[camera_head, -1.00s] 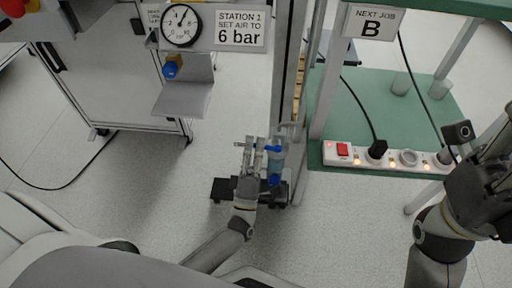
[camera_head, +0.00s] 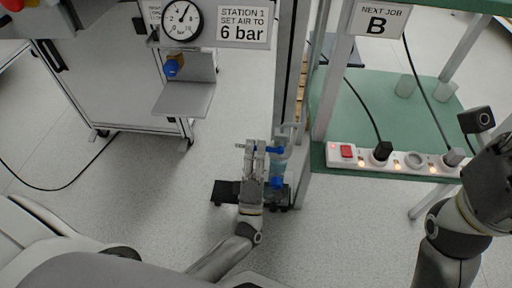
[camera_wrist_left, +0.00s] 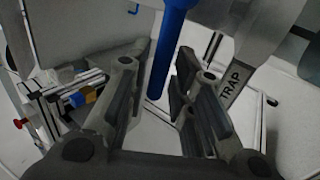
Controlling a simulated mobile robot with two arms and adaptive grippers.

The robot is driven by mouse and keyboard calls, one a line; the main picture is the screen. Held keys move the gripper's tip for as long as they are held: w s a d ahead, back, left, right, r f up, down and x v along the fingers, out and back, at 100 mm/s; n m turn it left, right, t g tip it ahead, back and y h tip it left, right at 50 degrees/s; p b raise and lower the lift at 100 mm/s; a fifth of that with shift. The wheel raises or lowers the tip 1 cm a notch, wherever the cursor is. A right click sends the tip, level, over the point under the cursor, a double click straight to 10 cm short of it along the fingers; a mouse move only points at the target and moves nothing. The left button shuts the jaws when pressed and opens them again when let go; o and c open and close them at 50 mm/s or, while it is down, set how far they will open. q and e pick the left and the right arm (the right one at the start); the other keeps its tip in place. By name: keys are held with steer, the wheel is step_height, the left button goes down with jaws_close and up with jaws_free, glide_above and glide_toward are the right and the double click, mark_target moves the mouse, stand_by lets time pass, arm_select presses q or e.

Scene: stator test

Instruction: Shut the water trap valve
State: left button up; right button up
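The water trap (camera_head: 279,168) is a clear bluish body on a post at the centre of the head view. It has a blue part near its top (camera_head: 275,150) and another lower down (camera_head: 276,182). My left gripper (camera_head: 255,147) is just left of the trap, fingers pointing away from me. In the left wrist view the left gripper (camera_wrist_left: 166,72) is open, with a blue lever (camera_wrist_left: 169,38) showing between its two fingers. I cannot tell whether they touch it. My right gripper (camera_head: 492,165) is at the right edge, its fingers partly out of view.
A dark base (camera_head: 228,191) lies below the trap. A grey post (camera_head: 287,70) stands behind it. A green bench (camera_head: 385,105) with a power strip (camera_head: 397,161) is to the right. A gauge (camera_head: 182,20) and blue knob (camera_head: 171,68) are at upper left. A TRAP label (camera_wrist_left: 232,80) shows close by.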

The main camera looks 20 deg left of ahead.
mark_target(256, 147)
arm_select(q)
steer(key=shift+o, duration=0.5)
steer(key=shift+r, duration=0.1)
steer(key=shift+r, duration=0.1)
step_height(256, 147, up, 10)
steer(key=shift+f, duration=0.1)
